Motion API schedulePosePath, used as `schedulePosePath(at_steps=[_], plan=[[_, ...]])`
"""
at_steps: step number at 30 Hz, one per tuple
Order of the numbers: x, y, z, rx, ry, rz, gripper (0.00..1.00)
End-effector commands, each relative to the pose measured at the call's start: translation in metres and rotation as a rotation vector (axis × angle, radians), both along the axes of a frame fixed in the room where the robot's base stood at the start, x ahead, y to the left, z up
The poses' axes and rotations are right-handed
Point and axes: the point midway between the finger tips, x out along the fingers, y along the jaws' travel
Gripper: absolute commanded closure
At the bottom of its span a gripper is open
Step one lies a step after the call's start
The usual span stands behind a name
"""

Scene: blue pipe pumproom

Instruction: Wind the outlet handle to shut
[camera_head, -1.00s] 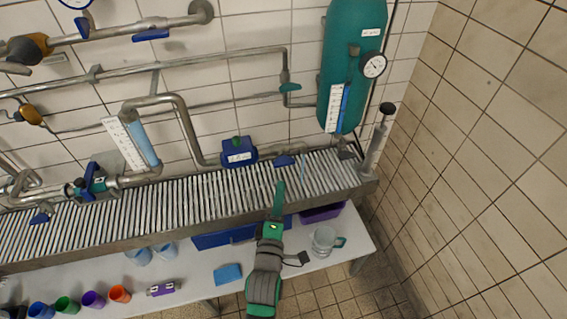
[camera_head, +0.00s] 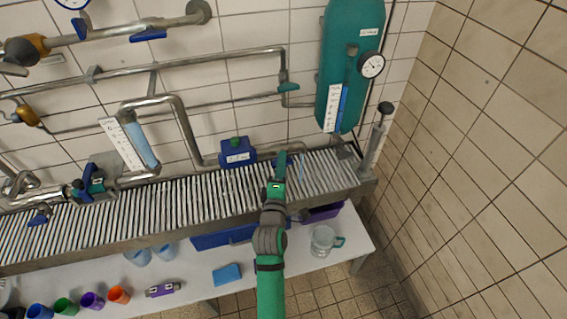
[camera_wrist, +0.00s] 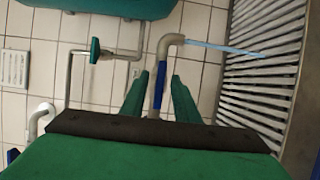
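The outlet handle is a blue lever (camera_wrist: 160,76) on a bent grey outlet pipe (camera_wrist: 171,42) in the wrist view. A pale blue stream of water (camera_wrist: 222,48) comes from the pipe's mouth. My gripper (camera_wrist: 158,80) is open, with one green finger on each side of the blue lever. Gaps show between the lever and both fingers; I cannot tell whether they touch it lower down. In the head view my gripper (camera_head: 280,156) is at the outlet and covers most of the lever. The stream (camera_head: 302,166) shows just right of it.
A slatted metal drain (camera_head: 220,190) runs below the pipes. A blue-bodied device (camera_head: 237,152) is just left of my gripper. A green tank (camera_head: 346,70) with a gauge (camera_head: 372,65) hangs to the upper right. A glass jug (camera_head: 322,241) and coloured cups (camera_head: 92,301) stand on the front table.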

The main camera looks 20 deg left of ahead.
Motion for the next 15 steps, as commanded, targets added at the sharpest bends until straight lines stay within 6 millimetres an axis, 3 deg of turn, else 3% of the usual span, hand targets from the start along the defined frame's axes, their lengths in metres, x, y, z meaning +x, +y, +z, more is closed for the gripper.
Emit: schedulePosePath(at_steps=[12, 13, 15], plan=[[0.0080, -0.0025, 0.0001, 0.001, 0.000, -0.006, 0.72], [0.0080, -0.0027, 0.0001, 0.001, 0.000, -0.006, 0.74], [0.0080, -0.0028, 0.0001, 0.001, 0.000, -0.006, 0.91]])
